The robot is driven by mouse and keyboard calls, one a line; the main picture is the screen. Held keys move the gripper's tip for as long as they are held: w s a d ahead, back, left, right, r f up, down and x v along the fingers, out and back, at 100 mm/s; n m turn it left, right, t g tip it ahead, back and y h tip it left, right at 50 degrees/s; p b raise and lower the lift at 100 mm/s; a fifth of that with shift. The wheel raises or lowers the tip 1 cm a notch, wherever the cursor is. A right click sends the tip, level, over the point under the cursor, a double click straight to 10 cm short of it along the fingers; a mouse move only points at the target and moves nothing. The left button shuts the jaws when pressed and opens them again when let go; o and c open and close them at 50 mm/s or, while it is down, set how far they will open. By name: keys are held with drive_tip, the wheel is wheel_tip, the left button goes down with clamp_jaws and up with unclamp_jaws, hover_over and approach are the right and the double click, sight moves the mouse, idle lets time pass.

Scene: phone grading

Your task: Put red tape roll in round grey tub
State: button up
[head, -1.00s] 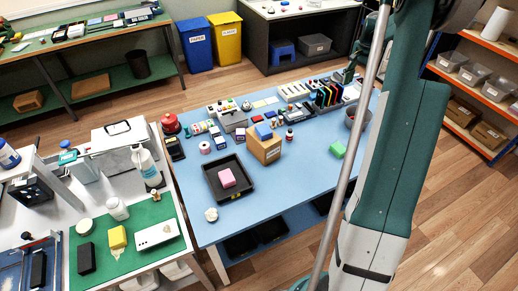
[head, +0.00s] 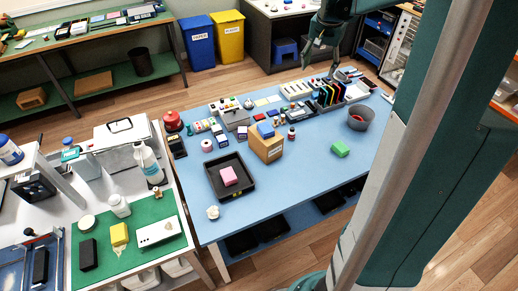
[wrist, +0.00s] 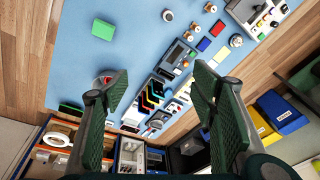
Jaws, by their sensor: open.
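The round grey tub (head: 361,118) stands near the right edge of the blue table. A small red thing (head: 357,117), which looks like the red tape roll, lies inside it. In the wrist view the tub (wrist: 97,81) is partly hidden behind the left finger, with a bit of red showing. My gripper (head: 317,46) is raised beyond the table's back edge, away from the tub. In the wrist view its two fingers (wrist: 160,76) are wide apart with nothing between them.
A green block (head: 340,149) lies left of the tub. Upright coloured phones in a rack (head: 327,94) and other small items line the table's back. A cardboard box (head: 266,143) and a black tray (head: 244,188) stand further left. The front right tabletop is clear.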

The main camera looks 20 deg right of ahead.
drive_tip(key=s+a+r+n+t, duration=0.15)
drive_tip(key=s+a, duration=0.25)
drive_tip(key=a, duration=0.4)
drive_tip(key=s+a+r+n, duration=0.2)
drive_tip(key=s+a, duration=0.2)
drive_tip(key=a, duration=0.4)
drive_tip(key=s+a+r+n+t, duration=0.15)
drive_tip(key=s+a, duration=0.25)
drive_tip(key=a, duration=0.4)
drive_tip(key=s+a+f+n+t, duration=0.1)
drive_tip(key=s+a+f+n, duration=0.2)
drive_tip(key=s+a, duration=0.4)
drive_tip(key=s+a+f+n+t+y, duration=0.1)
drive_tip(key=s+a+f+n, duration=0.2)
drive_tip(key=s+a, duration=0.5)
drive_tip(key=shift+s, duration=0.65)
drive_tip(key=shift+f, duration=0.1)
